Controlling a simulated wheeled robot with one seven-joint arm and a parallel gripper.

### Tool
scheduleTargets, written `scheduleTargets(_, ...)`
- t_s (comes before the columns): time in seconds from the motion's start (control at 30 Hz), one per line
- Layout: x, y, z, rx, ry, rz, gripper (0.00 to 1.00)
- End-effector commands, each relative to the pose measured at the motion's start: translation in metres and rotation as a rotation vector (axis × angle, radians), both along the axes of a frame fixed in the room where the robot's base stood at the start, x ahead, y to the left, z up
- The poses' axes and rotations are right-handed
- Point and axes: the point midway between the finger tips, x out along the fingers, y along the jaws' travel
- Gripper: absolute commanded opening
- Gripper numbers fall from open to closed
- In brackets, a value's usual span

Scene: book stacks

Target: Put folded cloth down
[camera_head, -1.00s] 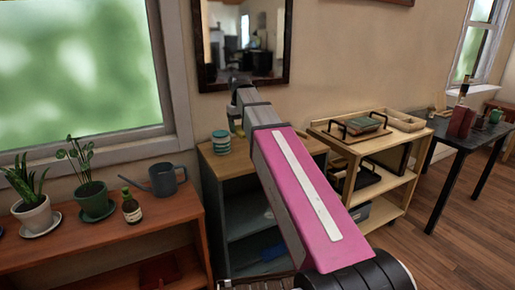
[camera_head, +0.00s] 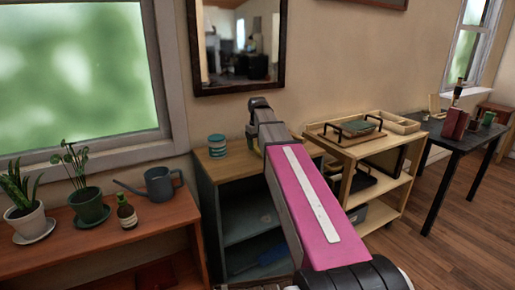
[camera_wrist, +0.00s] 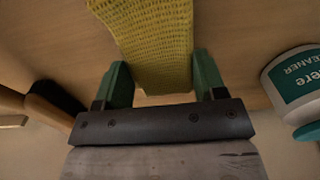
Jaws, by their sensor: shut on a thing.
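The folded cloth (camera_wrist: 155,30) is yellow with a waffle weave. In the wrist view it lies between the two green fingers of my gripper (camera_wrist: 163,72), which is shut on it. The cloth is over a pale wooden surface (camera_wrist: 235,30); I cannot tell whether it touches it. In the head view my pink arm reaches over the wooden-topped cabinet (camera_head: 222,169), and my gripper is mostly hidden behind the arm's end.
A white and teal cleaner tub (camera_wrist: 295,85) stands close to the right of my gripper in the wrist view. A dark-bristled brush (camera_wrist: 55,100) is at the left. A trolley with a tray (camera_head: 345,135) stands right of the cabinet. A plant bench (camera_head: 150,215) is at the left.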

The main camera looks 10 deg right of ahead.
Motion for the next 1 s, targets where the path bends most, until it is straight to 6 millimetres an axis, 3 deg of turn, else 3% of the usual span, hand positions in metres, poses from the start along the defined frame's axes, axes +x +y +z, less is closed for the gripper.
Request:
scheduleTargets(0.13,0.000,0.000,-0.017,0.000,0.000,0.000,0.45)
scheduleTargets(0.5,0.000,0.000,-0.020,0.000,0.000,0.000,0.45)
scheduleTargets(0.53,0.000,0.000,-0.020,0.000,0.000,0.000,0.71)
scheduleTargets(0.6,0.000,0.000,-0.019,0.000,-0.001,0.000,0.90)
scheduleTargets(1.0,0.000,0.000,-0.013,0.001,-0.002,0.000,0.90)
